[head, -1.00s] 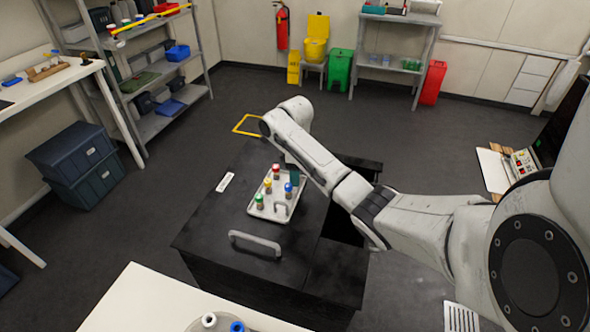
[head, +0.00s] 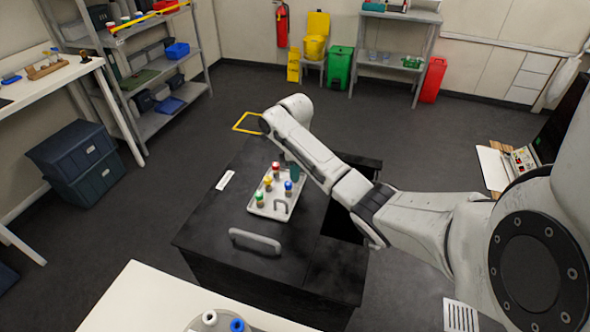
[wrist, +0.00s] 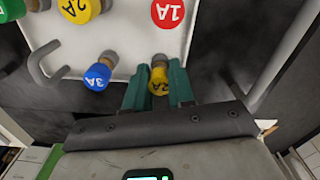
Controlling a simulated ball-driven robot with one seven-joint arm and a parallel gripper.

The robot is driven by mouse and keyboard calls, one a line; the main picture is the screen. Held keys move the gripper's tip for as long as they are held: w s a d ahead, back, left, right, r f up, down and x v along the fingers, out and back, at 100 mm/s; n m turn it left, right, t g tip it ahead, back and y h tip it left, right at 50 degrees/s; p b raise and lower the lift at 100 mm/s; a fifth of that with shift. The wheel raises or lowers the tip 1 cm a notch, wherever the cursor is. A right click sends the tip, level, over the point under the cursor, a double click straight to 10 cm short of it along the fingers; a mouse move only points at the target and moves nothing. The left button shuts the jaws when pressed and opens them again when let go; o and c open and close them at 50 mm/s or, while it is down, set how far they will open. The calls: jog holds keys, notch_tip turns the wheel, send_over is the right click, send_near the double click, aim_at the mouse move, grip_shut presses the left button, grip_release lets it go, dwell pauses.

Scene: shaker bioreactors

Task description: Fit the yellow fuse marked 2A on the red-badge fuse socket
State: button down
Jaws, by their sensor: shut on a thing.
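The yellow fuse marked 2A (wrist: 158,82) is between the two teal fingers of my gripper (wrist: 157,90) in the wrist view. The fingers are shut on it, and its brown base points away from the camera. Whether it touches the tray is unclear. In the head view my gripper (head: 293,167) is at the tray's far right corner, and the held fuse is hidden there. No red-badge socket can be made out.
The metal tray (head: 283,216) on the black cabinet holds a red 1A fuse (wrist: 168,12), a blue 3A fuse (wrist: 97,77), another yellow fuse (wrist: 76,8) and a green fuse (head: 259,200). A handle (head: 255,241) stands on the cabinet top near the front.

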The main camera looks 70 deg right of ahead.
jog(key=shift+r+p, duration=1.3)
jog(key=shift+p, duration=0.45)
jog(key=shift+r+p, duration=0.75)
jog(key=shift+p, duration=0.2)
jog(key=shift+r, duration=0.65)
